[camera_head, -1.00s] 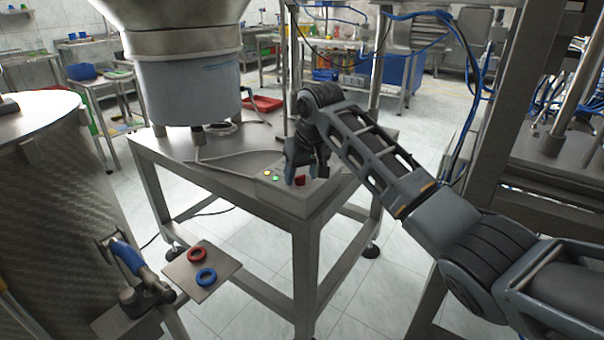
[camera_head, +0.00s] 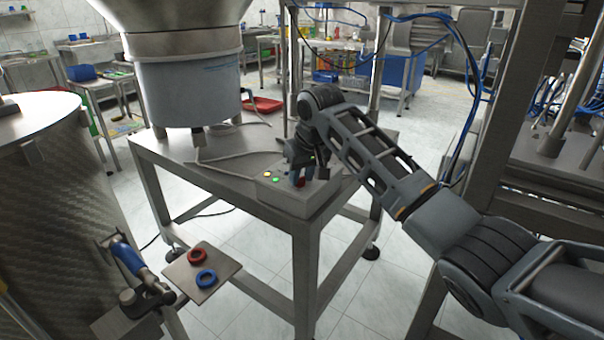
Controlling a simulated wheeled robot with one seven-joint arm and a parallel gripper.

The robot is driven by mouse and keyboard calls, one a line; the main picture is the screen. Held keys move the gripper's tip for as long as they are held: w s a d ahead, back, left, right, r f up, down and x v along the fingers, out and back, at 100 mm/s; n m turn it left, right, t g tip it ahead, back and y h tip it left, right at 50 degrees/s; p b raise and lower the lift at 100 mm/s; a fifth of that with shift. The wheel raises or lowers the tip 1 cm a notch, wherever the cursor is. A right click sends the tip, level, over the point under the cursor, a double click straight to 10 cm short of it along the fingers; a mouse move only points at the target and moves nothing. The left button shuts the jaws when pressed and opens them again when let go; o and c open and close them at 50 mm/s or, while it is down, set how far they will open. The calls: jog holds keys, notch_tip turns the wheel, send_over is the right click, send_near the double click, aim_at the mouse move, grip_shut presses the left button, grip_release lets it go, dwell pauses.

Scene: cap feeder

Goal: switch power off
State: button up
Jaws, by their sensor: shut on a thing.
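A grey control box (camera_head: 287,199) sits at the front corner of a steel table. On its top are a yellow button (camera_head: 267,174), a green button (camera_head: 276,180) and a red switch (camera_head: 301,183). My gripper (camera_head: 300,180) reaches down onto the box from above and is shut on the red switch. The fingers hide most of the switch, so its exact position cannot be told.
A big steel feeder bowl (camera_head: 188,85) stands on the steel table (camera_head: 160,150) behind the box. A small plate (camera_head: 222,262) at lower left holds a red ring (camera_head: 197,255) and a blue ring (camera_head: 206,278). A steel frame (camera_head: 490,110) stands at right.

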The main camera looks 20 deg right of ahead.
jog(key=shift+r+n+p, duration=0.1)
jog(key=shift+n+p, duration=0.2)
jog(key=shift+d+n+y+p, duration=0.15)
jog(key=shift+n+y+p, duration=0.35)
jog(key=shift+n+p, duration=0.4)
jog(key=n+y+p, duration=0.1)
jog(key=n, duration=0.1)
jog(key=shift+w+d+n+g, duration=0.1)
jog(key=shift+n+g, duration=0.2)
jog(key=n, duration=0.1)
jog(key=n+g+y, duration=0.1)
jog(key=n, duration=0.1)
jog(key=shift+w+d+n, duration=0.15)
jog(key=shift+n, duration=0.15)
jog(key=shift+w+d+n+g+y+b, duration=0.1)
jog(key=shift+n+g+y+b, duration=0.3)
jog(key=shift+n+b, duration=0.9)
jog(key=shift+n, duration=0.5)
jog(key=o, duration=1.1)
jog(key=shift+c, duration=0.2)
